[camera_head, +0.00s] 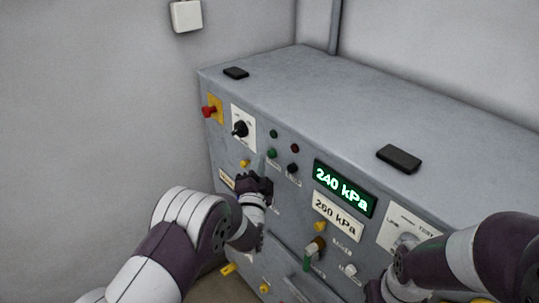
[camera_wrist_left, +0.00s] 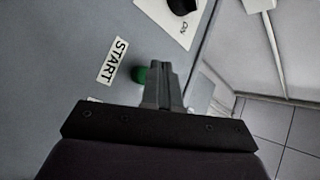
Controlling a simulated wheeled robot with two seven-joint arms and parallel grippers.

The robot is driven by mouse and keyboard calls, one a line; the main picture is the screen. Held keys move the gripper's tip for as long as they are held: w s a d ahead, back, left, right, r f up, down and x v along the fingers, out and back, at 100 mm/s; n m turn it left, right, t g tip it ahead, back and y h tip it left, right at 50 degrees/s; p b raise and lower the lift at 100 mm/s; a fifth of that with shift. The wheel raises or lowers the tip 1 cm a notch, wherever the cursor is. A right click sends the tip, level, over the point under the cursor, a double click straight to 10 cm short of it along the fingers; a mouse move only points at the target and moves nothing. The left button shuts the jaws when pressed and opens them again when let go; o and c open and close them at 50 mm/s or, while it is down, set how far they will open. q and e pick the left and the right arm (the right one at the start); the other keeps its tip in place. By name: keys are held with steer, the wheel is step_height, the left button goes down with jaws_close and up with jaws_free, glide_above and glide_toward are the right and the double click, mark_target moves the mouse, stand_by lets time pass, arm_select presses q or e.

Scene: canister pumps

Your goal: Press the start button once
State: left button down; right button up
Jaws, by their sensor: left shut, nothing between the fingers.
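The green start button (camera_head: 272,154) is on the front of the grey cabinet (camera_head: 400,110). In the left wrist view the green button (camera_wrist_left: 139,75) sits beside the START label (camera_wrist_left: 112,60), partly hidden by the fingers. My left gripper (camera_head: 258,168) is shut and empty, its fingertips close to the panel just below and left of the button. In the left wrist view its fingers (camera_wrist_left: 163,82) overlap the button's edge; I cannot tell whether they touch it. My right arm comes in at the lower right; its gripper's fingers cannot be made out.
A black button (camera_head: 293,168) is right of the green one. A rotary switch (camera_head: 240,129) and red knob (camera_head: 208,112) are to the left. A green display (camera_head: 345,188) reads 240 kPa above a white pressure plate (camera_head: 337,216). Valve handles sit lower down.

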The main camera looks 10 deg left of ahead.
arm_select(q)
steer(key=shift+d, duration=0.1)
stand_by(0.3)
steer(key=shift+w+d+b, duration=0.25)
steer(key=shift+w+b, duration=0.05)
steer(key=shift+b, duration=0.05)
steer(key=shift+w+d+b, duration=0.3)
steer(key=shift+w, duration=0.05)
stand_by(0.7)
stand_by(0.4)
steer(key=shift+s+a, duration=0.6)
steer(key=shift+s, duration=0.1)
steer(key=shift+a, duration=0.1)
steer(key=shift+s+a+p, duration=0.6)
steer(key=shift+s+a, duration=1.1)
steer(key=shift+s, duration=0.05)
